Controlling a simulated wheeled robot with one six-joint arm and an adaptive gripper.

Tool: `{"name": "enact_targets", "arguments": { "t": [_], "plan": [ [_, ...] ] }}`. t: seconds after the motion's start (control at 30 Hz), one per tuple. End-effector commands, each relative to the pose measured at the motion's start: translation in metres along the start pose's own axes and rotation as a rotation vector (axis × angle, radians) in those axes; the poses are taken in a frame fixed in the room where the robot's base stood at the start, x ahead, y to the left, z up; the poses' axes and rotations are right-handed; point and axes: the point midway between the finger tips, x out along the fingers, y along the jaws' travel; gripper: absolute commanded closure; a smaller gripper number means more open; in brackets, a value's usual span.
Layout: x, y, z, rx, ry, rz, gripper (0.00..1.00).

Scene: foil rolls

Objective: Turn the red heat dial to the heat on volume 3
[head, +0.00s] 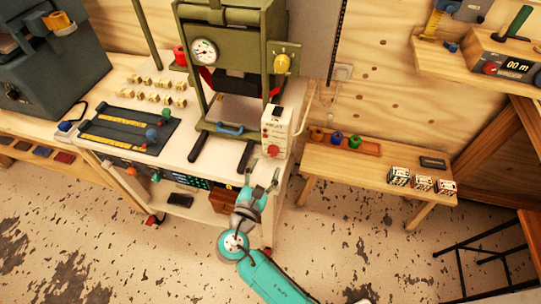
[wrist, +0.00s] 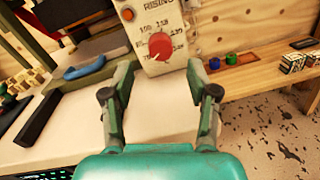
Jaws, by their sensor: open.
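The red heat dial (head: 273,151) is on the lower front of a white control box (head: 276,121) at the right of the green press. A pale pointer line on the dial points to the lower left. My gripper (head: 262,178) is open and empty, in front of and below the box. In the wrist view its two fingers (wrist: 160,82) stand apart below the dial, not touching it.
The green press (head: 230,60) stands behind, with a blue handle (head: 230,128) at its base. A dark tray (head: 130,132) lies left on the white bench (head: 190,150). A low wooden table (head: 350,175) with coloured rolls and small boxes stands right.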

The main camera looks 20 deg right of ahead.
Motion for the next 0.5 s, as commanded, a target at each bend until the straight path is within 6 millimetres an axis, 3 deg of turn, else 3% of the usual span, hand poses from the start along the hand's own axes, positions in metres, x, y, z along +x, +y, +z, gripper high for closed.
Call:
{"name": "enact_targets", "arguments": {
  "t": [0.2,0.5],
  "plan": [
    [0.036,-0.001,0.0,0.001,0.0,-0.002,0.41],
    [0.054,0.0,-0.001,-0.001,0.001,0.0,0.41]
  ]
}}
